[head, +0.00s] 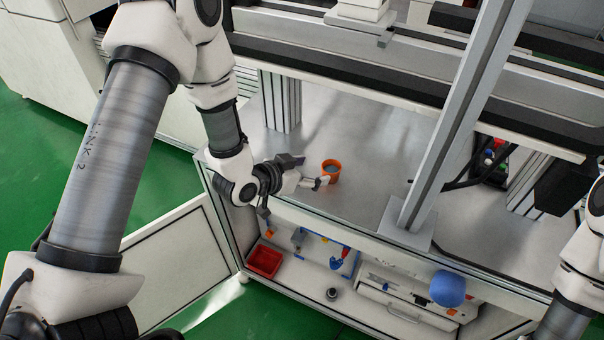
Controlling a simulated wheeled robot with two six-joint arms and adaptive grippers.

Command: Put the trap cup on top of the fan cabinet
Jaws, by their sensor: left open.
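A small orange cup (331,177), likely the trap cup, stands upright on the grey metal worktop, with something grey inside its rim. My left gripper (320,182) is open at the near left side of the cup. Its fingertips are very close to the cup wall; I cannot tell whether they touch or straddle it. My right arm shows at the right edge, but its gripper is outside the picture. I cannot tell for certain which piece here is the fan cabinet.
The worktop (370,135) is mostly bare around the cup. A slanting grey post (460,120) stands to its right, and conveyor rails run behind. Below the front edge, a shelf holds a red bin (264,261) and small parts. A blue round object (447,288) is lower right.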

